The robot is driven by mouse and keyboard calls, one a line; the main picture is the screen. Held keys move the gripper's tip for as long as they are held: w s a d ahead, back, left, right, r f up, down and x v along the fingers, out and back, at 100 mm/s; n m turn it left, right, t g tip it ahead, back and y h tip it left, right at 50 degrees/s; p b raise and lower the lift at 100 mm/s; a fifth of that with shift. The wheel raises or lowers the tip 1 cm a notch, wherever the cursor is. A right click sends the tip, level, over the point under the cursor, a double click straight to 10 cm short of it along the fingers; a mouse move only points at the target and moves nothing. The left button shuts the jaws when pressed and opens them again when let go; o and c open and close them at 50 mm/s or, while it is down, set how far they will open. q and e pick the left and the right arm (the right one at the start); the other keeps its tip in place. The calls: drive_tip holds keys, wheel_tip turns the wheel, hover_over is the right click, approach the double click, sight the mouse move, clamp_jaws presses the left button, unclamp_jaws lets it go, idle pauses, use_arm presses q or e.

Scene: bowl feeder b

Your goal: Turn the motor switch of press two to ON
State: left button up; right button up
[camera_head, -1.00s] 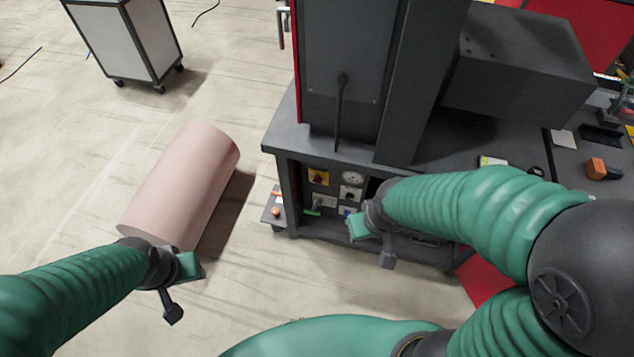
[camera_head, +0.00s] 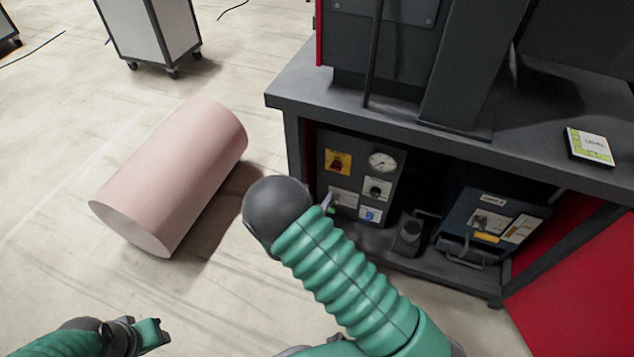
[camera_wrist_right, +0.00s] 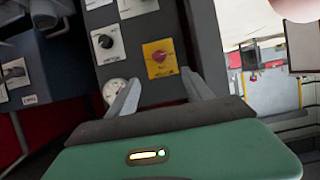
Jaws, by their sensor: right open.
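A dark control panel (camera_head: 357,170) stands under the bench. It carries a red knob on a yellow plate (camera_head: 338,161), a round gauge (camera_head: 382,162) and a black knob on a pale plate (camera_head: 376,188). The right wrist view shows the yellow-plate knob (camera_wrist_right: 160,57) and black knob (camera_wrist_right: 105,41); I cannot read which is the motor switch. My right gripper (camera_head: 328,203) is mostly hidden by my arm in the head view. In the wrist view it (camera_wrist_right: 162,92) is open and empty, with the yellow plate beyond its fingers. My left gripper (camera_head: 150,335) is low at left, jaws unclear.
The bench top (camera_head: 300,95) overhangs the panel. A second switch box (camera_head: 490,222) and a small dark device (camera_head: 410,234) stand to the right on the lower shelf. A pink cylinder (camera_head: 175,175) lies on the floor at left, with a cart (camera_head: 155,30) behind it.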

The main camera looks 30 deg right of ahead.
sight(335, 168)
drive_tip(key=b+x, duration=0.7)
drive_tip(key=x, duration=0.9)
drive_tip(key=shift+d+r, duration=0.1)
drive_tip(key=shift+d, duration=0.05)
drive_tip(key=shift+w+d, duration=0.15)
drive_tip(key=shift+d, duration=0.05)
clamp_jaws()
